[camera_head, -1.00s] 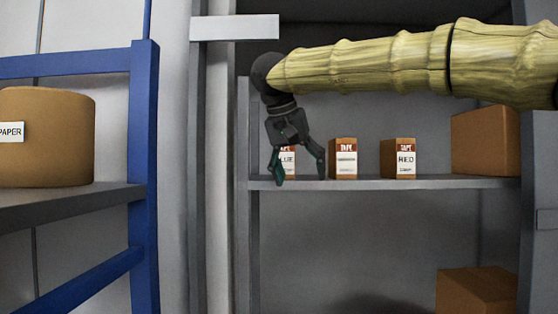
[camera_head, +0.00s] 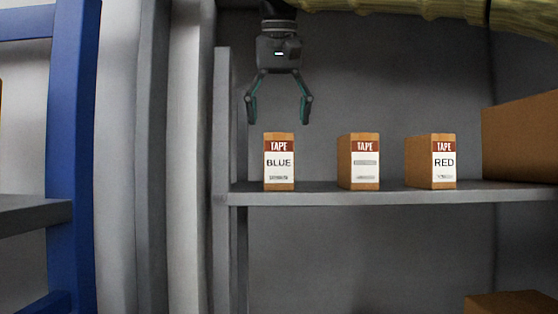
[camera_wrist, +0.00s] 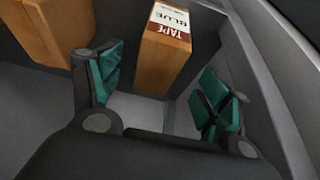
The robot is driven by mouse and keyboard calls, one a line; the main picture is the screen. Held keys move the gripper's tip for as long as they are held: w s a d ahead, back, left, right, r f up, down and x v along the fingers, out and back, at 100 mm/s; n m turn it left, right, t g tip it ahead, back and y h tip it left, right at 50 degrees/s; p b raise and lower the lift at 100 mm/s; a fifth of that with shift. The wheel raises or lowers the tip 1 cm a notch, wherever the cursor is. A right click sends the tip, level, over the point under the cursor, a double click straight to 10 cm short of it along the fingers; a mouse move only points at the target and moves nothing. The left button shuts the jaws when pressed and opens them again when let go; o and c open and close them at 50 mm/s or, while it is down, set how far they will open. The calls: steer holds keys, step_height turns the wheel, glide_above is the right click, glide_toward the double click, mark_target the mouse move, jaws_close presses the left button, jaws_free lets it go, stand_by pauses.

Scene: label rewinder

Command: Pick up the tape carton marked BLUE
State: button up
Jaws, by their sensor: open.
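The tape carton marked BLUE (camera_head: 279,172) stands upright on the grey shelf (camera_head: 380,197), leftmost of the three tape cartons. My gripper (camera_head: 278,115) is open and empty, pointing down just above this carton in the head view. In the wrist view, the BLUE carton (camera_wrist: 163,62) shows beyond and between the two green-padded fingers (camera_wrist: 160,95). No contact with the carton can be seen.
A tape carton with an unreadable label (camera_head: 364,172) and one marked RED (camera_head: 431,172) stand to the right. A large plain box (camera_head: 522,140) is at the right end. A grey upright post (camera_head: 222,130) stands close on the left.

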mark_target(279, 136)
steer(key=w+f, duration=0.1)
steer(key=f, duration=0.1)
steer(key=w+f, duration=0.1)
steer(key=w, duration=0.1)
steer(key=shift+f+p, duration=0.35)
steer(key=shift+f, duration=0.2)
steer(key=shift+s+f+p, duration=0.15)
steer(key=shift+s+p, duration=0.15)
steer(key=shift+p, duration=0.05)
steer(key=p+x, duration=0.1)
steer(key=x, duration=0.1)
steer(key=p+x, duration=0.1)
steer(key=x, duration=0.1)
steer(key=shift+w, duration=0.35)
steer(key=shift+f, duration=0.35)
steer(key=shift+c, duration=0.4)
steer(key=c, duration=1)
